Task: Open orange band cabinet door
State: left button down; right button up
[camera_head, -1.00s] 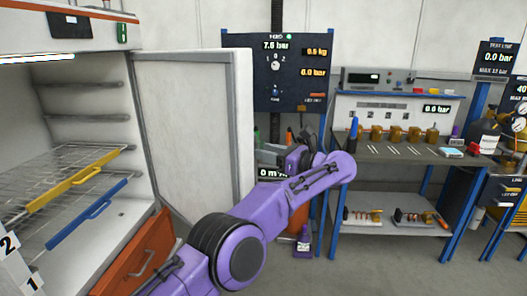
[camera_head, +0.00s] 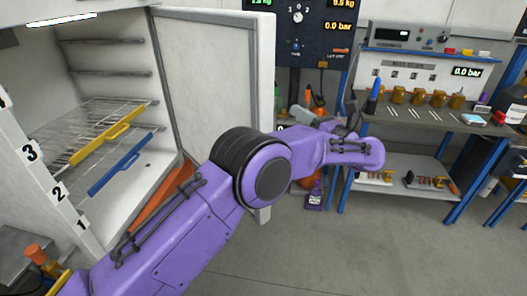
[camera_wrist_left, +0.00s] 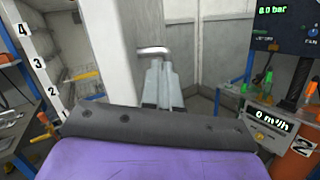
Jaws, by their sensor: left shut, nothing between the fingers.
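The white cabinet (camera_head: 110,28) stands at the left in the head view, its interior exposed. Its white door (camera_head: 208,75) with a grey seal stands wide open, swung out to the right. My left arm crosses in front of the door's lower part. My left gripper is largely hidden behind the arm's wrist in the head view. In the left wrist view my left gripper (camera_wrist_left: 160,68) is shut and empty, its tips just below a pale handle (camera_wrist_left: 152,50) on the door's outer face (camera_wrist_left: 140,25). I cannot tell whether they touch. My right gripper is not in view.
Wire racks with a yellow handle (camera_head: 103,135) and a blue handle (camera_head: 122,162) are inside the cabinet. An orange panel (camera_head: 160,200) is partly behind my arm. A workbench (camera_head: 430,122) stands at the right. The grey floor (camera_head: 380,250) in front is clear.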

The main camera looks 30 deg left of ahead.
pick_arm(q)
jog(key=s+a+f+m+t+h+p, duration=0.2)
jog(key=s+f+m+t+h, duration=0.5)
jog(key=s+m, duration=0.5)
jog(key=s+a+f+m+t+h+p, duration=0.2)
jog(key=s+f+m+t+h, duration=0.25)
jog(key=s+f+m, duration=0.6)
jog(key=w+a+r+m+p, duration=0.2)
jog(key=w+a, duration=0.1)
jog(key=w, duration=0.8)
jog(key=shift+w+r+p, duration=0.2)
jog(key=shift+w+p, duration=0.05)
jog(key=shift+p, duration=0.05)
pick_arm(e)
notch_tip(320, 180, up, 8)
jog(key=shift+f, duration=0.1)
